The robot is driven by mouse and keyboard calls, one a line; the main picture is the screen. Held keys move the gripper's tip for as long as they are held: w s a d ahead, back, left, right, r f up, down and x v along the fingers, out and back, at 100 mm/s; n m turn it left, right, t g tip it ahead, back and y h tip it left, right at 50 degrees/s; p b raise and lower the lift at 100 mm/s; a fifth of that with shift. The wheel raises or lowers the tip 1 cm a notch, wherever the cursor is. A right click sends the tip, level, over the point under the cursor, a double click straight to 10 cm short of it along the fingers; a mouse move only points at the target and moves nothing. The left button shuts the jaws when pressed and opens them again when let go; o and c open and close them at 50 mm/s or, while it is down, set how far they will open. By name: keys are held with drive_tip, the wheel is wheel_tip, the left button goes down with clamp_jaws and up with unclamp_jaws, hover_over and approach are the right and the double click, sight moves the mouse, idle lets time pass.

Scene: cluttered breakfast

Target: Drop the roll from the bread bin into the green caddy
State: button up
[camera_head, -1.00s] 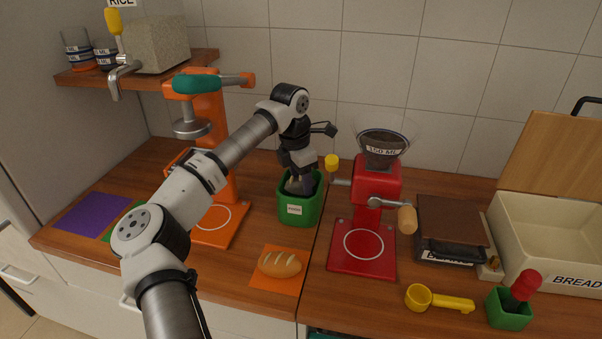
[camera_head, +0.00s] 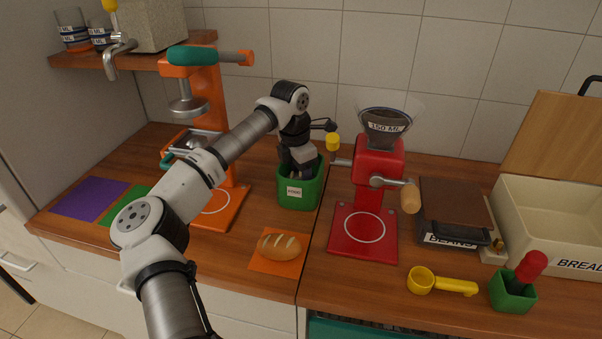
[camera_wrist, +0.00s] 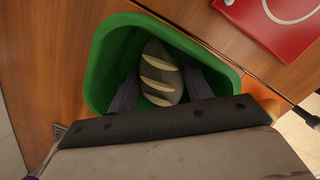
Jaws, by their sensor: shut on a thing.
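The green caddy (camera_head: 299,195) stands on the counter between the orange press and the red grinder. My gripper (camera_head: 300,172) reaches down into it, its fingers mostly hidden by the caddy wall. In the wrist view, a dark greyish roll (camera_wrist: 162,72) with pale slashes is inside the caddy's green walls (camera_wrist: 103,62). My gripper (camera_wrist: 163,88) has a finger on each side of the roll and is shut on it. Whether the roll touches the caddy floor is unclear. The bread bin (camera_head: 573,262) is at the far right with its wooden lid raised; its visible inside looks empty.
A brown loaf (camera_head: 280,246) lies on an orange mat in front of the caddy. The red grinder (camera_head: 368,205) stands close right, the orange press (camera_head: 207,120) left. A yellow scoop (camera_head: 440,283) and small green pot (camera_head: 512,292) are at front right.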

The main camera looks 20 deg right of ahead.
drive_tip(key=shift+f+b, duration=0.35)
drive_tip(key=shift+f, duration=0.2)
drive_tip(key=o, duration=1)
drive_tip(key=r, duration=0.4)
drive_tip(key=a+r+b, duration=0.1)
drive_tip(key=r, duration=0.3)
drive_tip(key=r+b, duration=0.1)
drive_tip(key=r, duration=0.3)
drive_tip(key=shift+s+a, duration=0.15)
drive_tip(key=shift+a, duration=0.05)
